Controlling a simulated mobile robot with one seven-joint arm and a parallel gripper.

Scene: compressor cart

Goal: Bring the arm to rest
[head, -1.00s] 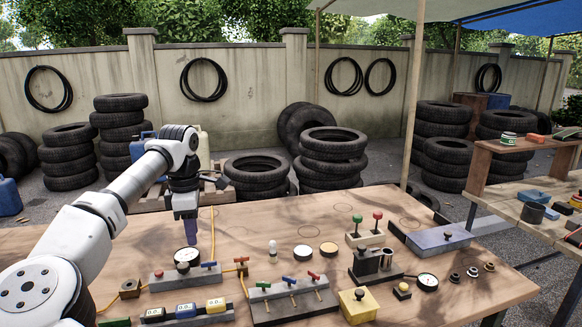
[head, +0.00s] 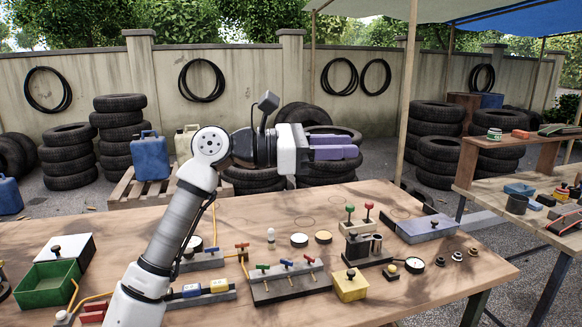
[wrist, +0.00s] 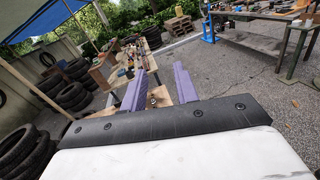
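My gripper (head: 350,147) is raised above the far side of the wooden workbench (head: 400,274) and points level to the right. Its two purple fingers are apart, with nothing seen between them. The fingers also show in the wrist view (wrist: 160,72), spread, with the workbench visible through the gap. My forearm rises from the bottom left and bends at the elbow. It hides part of a gauge (head: 195,243) and part of the display block (head: 219,286).
On the bench stand a lever block (head: 290,287), a yellow button box (head: 350,287), a green bin (head: 46,287) and a blue-grey box (head: 427,229). Stacked tyres (head: 437,165) and a blue jerrycan (head: 150,157) stand behind. A side table (head: 480,183) is at the right.

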